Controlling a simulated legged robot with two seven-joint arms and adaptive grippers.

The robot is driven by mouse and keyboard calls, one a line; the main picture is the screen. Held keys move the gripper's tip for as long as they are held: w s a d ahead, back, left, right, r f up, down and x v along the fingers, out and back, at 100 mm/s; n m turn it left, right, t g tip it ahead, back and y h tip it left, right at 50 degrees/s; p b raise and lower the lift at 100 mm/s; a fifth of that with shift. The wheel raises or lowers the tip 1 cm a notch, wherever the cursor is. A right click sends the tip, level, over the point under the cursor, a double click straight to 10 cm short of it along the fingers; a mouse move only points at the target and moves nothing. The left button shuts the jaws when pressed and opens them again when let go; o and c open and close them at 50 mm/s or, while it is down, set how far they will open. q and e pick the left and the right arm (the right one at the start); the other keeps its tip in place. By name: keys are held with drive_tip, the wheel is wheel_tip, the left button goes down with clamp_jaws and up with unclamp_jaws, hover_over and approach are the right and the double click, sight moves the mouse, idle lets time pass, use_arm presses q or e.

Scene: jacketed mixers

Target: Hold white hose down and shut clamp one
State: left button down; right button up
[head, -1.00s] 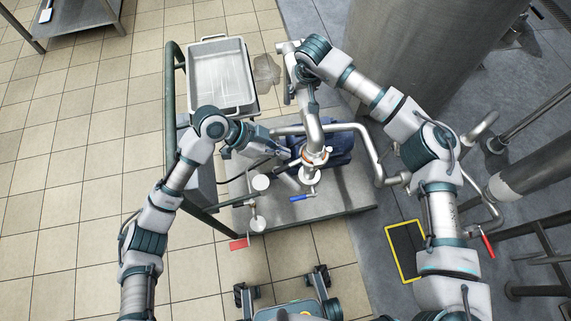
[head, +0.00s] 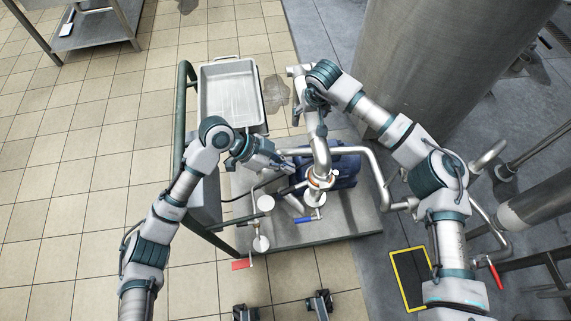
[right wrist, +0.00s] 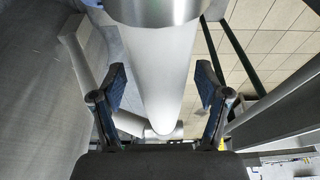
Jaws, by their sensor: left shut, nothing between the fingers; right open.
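The white hose (head: 319,150) runs down in the middle of the head view to a pipe joint. An orange-tinted ring, apparently clamp one (head: 320,183), sits around that joint; whether it is open or shut is too small to tell. My right gripper (head: 316,104) is above, over the hose's upper part. In the right wrist view, its open fingers stand on either side of the white hose (right wrist: 158,70), with gaps visible. My left gripper (head: 288,166) is shut and empty, left of the hose and slightly above the ring in the picture, apart from it.
A grey tray (head: 232,66) sits on the cart behind my left arm. A bent pipe (head: 377,170) runs right of the hose. A large steel tank (head: 440,60) stands at upper right.

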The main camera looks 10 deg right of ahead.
drive_tip(key=shift+r+p, duration=1.4)
drive_tip(key=shift+r, duration=2.15)
use_arm(q)
drive_tip(key=shift+t, duration=0.3)
wheel_tip(320, 180, up, 5)
drive_tip(key=shift+s+r, duration=0.1)
drive_tip(key=shift+r, duration=0.05)
use_arm(e)
drive_tip(key=shift+f, duration=0.1)
drive_tip(key=shift+f, duration=0.1)
drive_tip(key=shift+s, duration=0.1)
